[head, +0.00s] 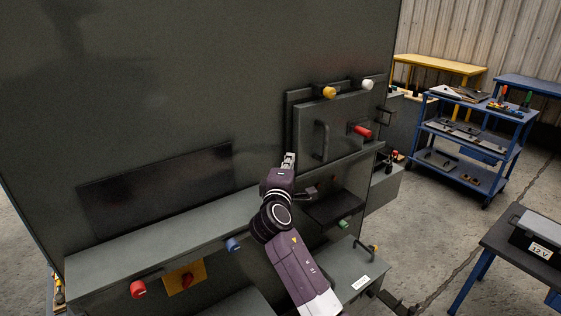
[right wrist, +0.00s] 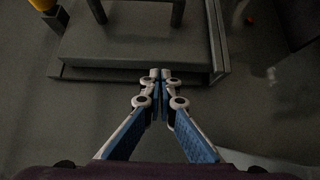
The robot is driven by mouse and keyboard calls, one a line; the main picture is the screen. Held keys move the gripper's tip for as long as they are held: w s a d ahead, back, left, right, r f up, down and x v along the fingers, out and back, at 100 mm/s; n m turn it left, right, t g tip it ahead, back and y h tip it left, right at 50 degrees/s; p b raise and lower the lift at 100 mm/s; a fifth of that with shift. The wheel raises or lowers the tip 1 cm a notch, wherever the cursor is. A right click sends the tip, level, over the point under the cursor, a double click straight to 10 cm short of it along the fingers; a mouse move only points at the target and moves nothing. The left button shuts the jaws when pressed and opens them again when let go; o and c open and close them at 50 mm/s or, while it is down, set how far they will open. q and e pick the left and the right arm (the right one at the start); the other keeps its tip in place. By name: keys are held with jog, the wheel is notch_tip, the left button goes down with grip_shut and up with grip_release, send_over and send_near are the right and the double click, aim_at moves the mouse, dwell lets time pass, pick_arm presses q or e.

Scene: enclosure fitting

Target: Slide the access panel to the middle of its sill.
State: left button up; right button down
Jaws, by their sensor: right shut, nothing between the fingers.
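My right gripper (head: 289,158) is shut and empty, beside the panel's left edge. In the right wrist view the closed fingertips (right wrist: 160,74) point at the edge of the panel (right wrist: 130,45); I cannot tell whether they touch it. My left gripper is not in view.
A dark rectangular recess or plate (head: 155,190) lies left of my gripper. Yellow (head: 329,92) and white (head: 367,85) knobs sit at the panel's top. Red (head: 138,289) and blue (head: 234,244) knobs stick out below the sill. A blue cart (head: 470,130) stands at the right.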

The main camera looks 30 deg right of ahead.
aim_at(305, 153)
jog(key=shift+s+d+r, duration=0.15)
jog(key=shift+d, duration=0.25)
jog(key=d, duration=0.4)
jog(key=shift+w+d, duration=0.2)
jog(key=shift+d, duration=0.25)
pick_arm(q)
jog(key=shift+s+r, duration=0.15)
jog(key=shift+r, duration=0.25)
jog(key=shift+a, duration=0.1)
pick_arm(e)
jog(key=shift+w+a+f, duration=0.1)
jog(key=shift+w+f, duration=0.05)
jog(key=shift+f, duration=0.05)
